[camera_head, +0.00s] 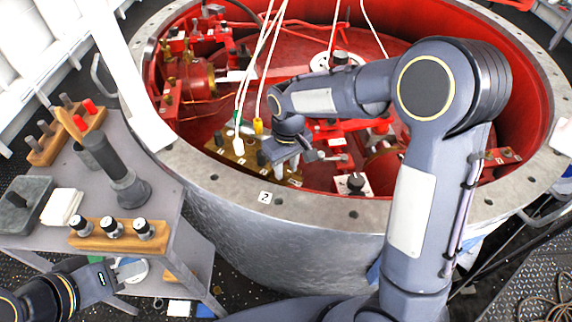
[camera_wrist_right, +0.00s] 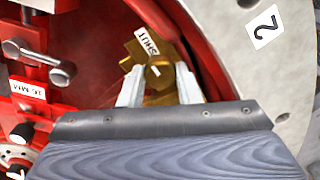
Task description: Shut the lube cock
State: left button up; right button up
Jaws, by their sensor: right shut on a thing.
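The lube cock (camera_wrist_right: 160,72) is a brass fitting with a plate marked SHUT (camera_wrist_right: 147,42) in the right wrist view, beside the red pit wall. My right gripper (camera_wrist_right: 160,88) has a finger on each side of its brass middle and is shut on it. The lower part of the cock is hidden behind the gripper body. In the head view my right gripper (camera_head: 290,152) reaches down inside the red ring near its front wall, and hides the cock there. My left gripper (camera_head: 132,270) is low at the left, by the grey bench; its opening is unclear.
The thick grey ring rim (camera_head: 345,212) carries a label 2 (camera_head: 265,197). Hanging cables (camera_head: 262,60) pass close to my right wrist. A 16 MM label (camera_wrist_right: 28,90) and red fittings lie left in the wrist view. The bench (camera_head: 165,205) holds wooden racks (camera_head: 118,235).

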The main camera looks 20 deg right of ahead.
aim_at(288, 169)
jog(key=shift+m, duration=0.3)
dwell(0.4)
jog(key=o, duration=1)
jog(key=shift+c, duration=0.2)
notch_tip(288, 169, up, 8)
jog(key=shift+d+f+p, duration=0.1)
jog(key=shift+d+p, duration=0.05)
jog(key=shift+p, duration=0.2)
